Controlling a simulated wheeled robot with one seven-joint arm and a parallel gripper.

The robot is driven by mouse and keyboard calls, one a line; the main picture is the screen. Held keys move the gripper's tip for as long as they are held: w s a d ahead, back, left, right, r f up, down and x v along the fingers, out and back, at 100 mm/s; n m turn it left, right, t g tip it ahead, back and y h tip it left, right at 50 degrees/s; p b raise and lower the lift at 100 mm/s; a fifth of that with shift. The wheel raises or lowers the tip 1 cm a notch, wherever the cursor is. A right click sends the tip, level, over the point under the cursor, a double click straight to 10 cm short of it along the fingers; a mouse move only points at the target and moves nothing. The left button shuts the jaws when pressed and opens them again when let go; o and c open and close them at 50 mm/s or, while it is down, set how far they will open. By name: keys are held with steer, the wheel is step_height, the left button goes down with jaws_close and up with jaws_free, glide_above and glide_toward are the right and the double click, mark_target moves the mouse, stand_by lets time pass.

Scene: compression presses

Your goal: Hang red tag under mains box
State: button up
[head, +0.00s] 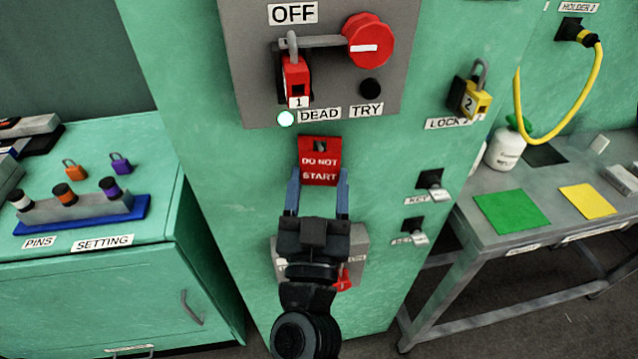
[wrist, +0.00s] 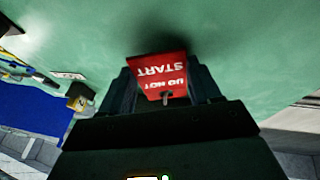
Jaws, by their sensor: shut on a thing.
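The red tag (head: 320,166), lettered "DO NOT START", is upright in front of the green cabinet face, below the grey mains box (head: 248,60). My gripper (head: 318,192) is shut on the tag, with one finger at each side of its lower part. The tag also shows between the fingers in the wrist view (wrist: 163,78), with its lettering upside down. A small hook or peg shows at the tag's top edge. I cannot tell whether the tag touches the cabinet or hangs on anything. The box has a red rotary switch (head: 368,40) and a red padlock (head: 296,80) marked 1.
A yellow padlock (head: 470,95) marked 2 hangs at the right. Two keys (head: 430,186) stick out below it. A lower grey switch box (head: 356,248) is partly behind my gripper. A bench (head: 530,235) stands right, a green cabinet (head: 110,290) left.

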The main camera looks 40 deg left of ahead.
steer(key=shift+w+a+f, duration=0.1)
steer(key=shift+f, duration=0.15)
steer(key=o, duration=0.6)
steer(key=shift+o, duration=1.3)
steer(key=v, duration=0.8)
steer(key=shift+r+b, duration=0.25)
steer(key=shift+b, duration=0.15)
